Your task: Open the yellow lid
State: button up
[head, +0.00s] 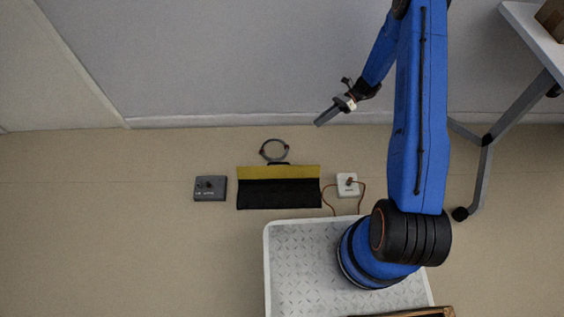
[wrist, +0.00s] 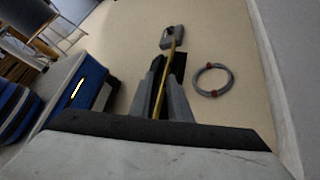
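The yellow lid (head: 279,172) shows as a strip along the back of a black box (head: 279,194) on the floor in the head view. A small black piece, perhaps a handle, sits at its rear edge. In the wrist view the lid is a thin yellow band (wrist: 170,54), partly seen through the gap between my fingers. My gripper (head: 317,123) is up to the right of and behind the box, apart from it in the head view. In the wrist view my gripper (wrist: 161,93) has its two grey fingers apart with nothing held. I cannot tell the lid's exact angle.
A dark grey box (head: 210,188) lies left of the black box, and a white box (head: 347,181) with a reddish cable lies right. A grey cable ring (head: 273,150) lies behind, near the wall. A table (head: 545,45) stands at the right. Floor at far left is clear.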

notch_tip(320, 180, down, 16)
jog(key=s+a+m+y, duration=0.1)
jog(key=s+m+y, duration=0.2)
jog(key=m, duration=0.2)
jog(key=t, duration=0.1)
send_near(279, 169)
jog(key=shift+m, duration=0.3)
jog(key=a+f, duration=0.1)
jog(key=a, duration=0.1)
jog(key=w+a+f, duration=0.1)
jog(key=a, duration=0.2)
jog(key=a+f, duration=0.1)
jog(key=a, duration=0.1)
jog(key=shift+w+a+f, duration=0.1)
jog(key=shift+w+a, duration=0.1)
jog(key=shift+a, duration=0.15)
jog(key=shift+c, duration=0.7)
grip_shut()
